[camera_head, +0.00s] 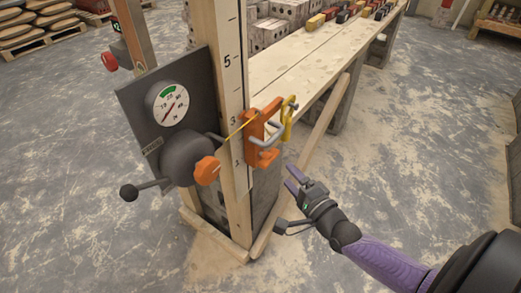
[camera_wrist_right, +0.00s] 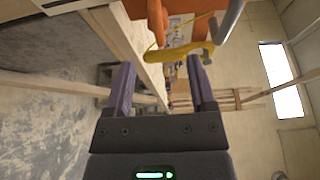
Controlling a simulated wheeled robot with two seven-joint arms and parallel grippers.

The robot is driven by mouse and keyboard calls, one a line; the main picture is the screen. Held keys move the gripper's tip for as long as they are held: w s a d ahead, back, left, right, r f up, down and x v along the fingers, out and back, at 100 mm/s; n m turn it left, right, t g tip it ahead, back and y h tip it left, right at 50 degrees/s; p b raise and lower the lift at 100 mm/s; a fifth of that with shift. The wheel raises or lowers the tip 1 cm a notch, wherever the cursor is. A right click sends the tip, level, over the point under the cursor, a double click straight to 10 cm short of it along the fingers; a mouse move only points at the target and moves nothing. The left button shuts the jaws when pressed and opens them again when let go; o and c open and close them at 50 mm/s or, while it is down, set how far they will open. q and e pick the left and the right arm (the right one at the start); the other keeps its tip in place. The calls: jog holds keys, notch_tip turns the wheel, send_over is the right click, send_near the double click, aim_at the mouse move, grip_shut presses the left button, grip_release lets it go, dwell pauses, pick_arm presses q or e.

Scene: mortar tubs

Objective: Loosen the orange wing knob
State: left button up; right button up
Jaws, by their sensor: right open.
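The orange wing knob (camera_head: 207,170) sits on the front of a dark round housing (camera_head: 184,158), below a pressure-style gauge (camera_head: 168,103) on a dark plate. My right gripper (camera_head: 296,181) is to the right of the knob, apart from it, below the orange bracket (camera_head: 262,138). Its two purple fingers are spread and empty, as the right wrist view (camera_wrist_right: 160,85) also shows. In that view I cannot pick out the knob. My left gripper is not in the picture.
The orange bracket on the wooden post (camera_head: 233,170) carries a grey bar and a yellow hook (camera_head: 287,115). A black-knobbed lever (camera_head: 129,192) sticks out left of the housing. A plank bench (camera_head: 300,65) with blocks runs back right. The floor at right is clear.

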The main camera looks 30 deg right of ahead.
aim_at(274, 159)
jog(key=w+b, duration=0.1)
jog(key=w, duration=0.3)
jog(key=w+b, duration=0.1)
jog(key=w, duration=0.2)
jog(key=shift+f+b, duration=0.25)
jog(key=shift+b, duration=0.1)
jog(key=shift+w+r, duration=0.15)
jog(key=shift+w, duration=0.35)
jog(key=shift+c, duration=0.5)
jog(key=c, duration=0.7)
grip_shut()
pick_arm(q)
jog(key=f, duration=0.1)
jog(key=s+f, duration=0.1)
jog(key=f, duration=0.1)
